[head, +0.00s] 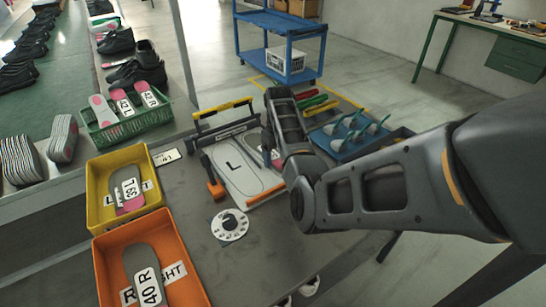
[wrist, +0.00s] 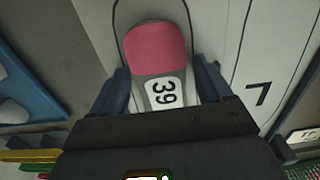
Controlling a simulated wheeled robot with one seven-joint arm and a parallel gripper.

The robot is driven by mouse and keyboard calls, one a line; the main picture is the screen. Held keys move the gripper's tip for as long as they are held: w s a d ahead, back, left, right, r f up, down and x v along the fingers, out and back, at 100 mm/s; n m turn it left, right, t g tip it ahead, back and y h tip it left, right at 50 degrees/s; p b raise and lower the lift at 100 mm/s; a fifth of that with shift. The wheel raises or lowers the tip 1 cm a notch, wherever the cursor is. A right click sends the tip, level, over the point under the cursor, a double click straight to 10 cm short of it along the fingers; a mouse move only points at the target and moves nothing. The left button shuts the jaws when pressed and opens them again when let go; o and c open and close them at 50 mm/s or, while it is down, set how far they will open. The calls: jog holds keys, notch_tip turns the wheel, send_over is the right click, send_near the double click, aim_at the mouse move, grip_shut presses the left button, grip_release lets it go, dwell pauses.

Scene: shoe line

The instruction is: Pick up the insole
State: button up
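The insole (wrist: 156,62) is grey with a pink heel patch and a white label reading 39. In the wrist view it lies flat between the two fingers of my gripper (wrist: 163,88), one finger along each side. The gaps at its sides are too small to tell whether the fingers press on it. My gripper's body hides its far end. In the head view a bit of the insole (head: 276,162) shows on the right side of the white board (head: 232,176) marked L, and my arm covers the rest and my gripper.
Left of the board stand a yellow bin (head: 97,207) and an orange bin (head: 107,276) with insoles, and a green crate (head: 128,128). A round dial (head: 229,226) lies in front. A blue tray (head: 345,148) stands right. A black-and-yellow handled frame (head: 222,118) stands behind the board.

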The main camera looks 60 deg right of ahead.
jog(key=c, duration=0.8)
jog(key=shift+r, duration=0.15)
